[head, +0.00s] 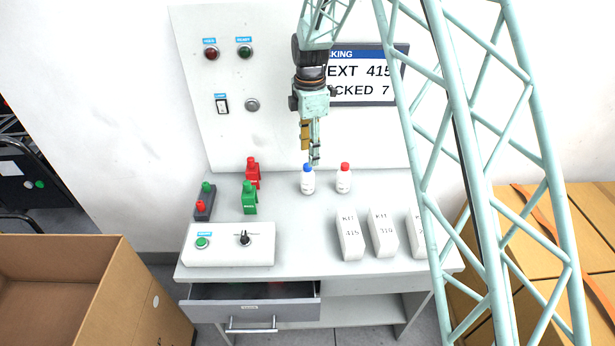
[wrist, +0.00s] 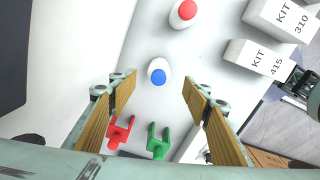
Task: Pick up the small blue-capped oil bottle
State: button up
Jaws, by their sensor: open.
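The small white oil bottle with a blue cap (head: 308,180) stands upright on the table, at the middle toward the back. In the wrist view the blue-capped bottle (wrist: 158,72) shows from above, ahead of the gap between my fingers. My gripper (head: 312,155) is open and empty, pointing down above and just behind or over the bottle; the exact depth is hard to tell. In the wrist view my gripper (wrist: 156,92) has its two tan finger pads spread wide, with nothing between them touching. A red-capped white bottle (head: 344,180) stands to the right of the blue-capped one.
A red part (head: 253,172) and a green part (head: 249,198) stand left of the bottles. White KIT boxes (head: 350,236) are at front right. A control box (head: 228,244) is at front left, above an open drawer (head: 250,303). A panel (head: 240,130) rises behind.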

aim_at(309, 171)
jog(key=shift+w+a+f, duration=0.1)
jog(key=shift+w, duration=0.05)
jog(key=shift+f, duration=0.1)
jog(key=shift+f+b, duration=0.4)
jog(key=shift+f, duration=3.8)
jog(key=shift+f, duration=0.1)
jog(key=shift+f+b, duration=0.3)
jog(key=shift+f, duration=2.2)
jog(key=shift+c, duration=0.7)
jog(key=c, duration=0.8)
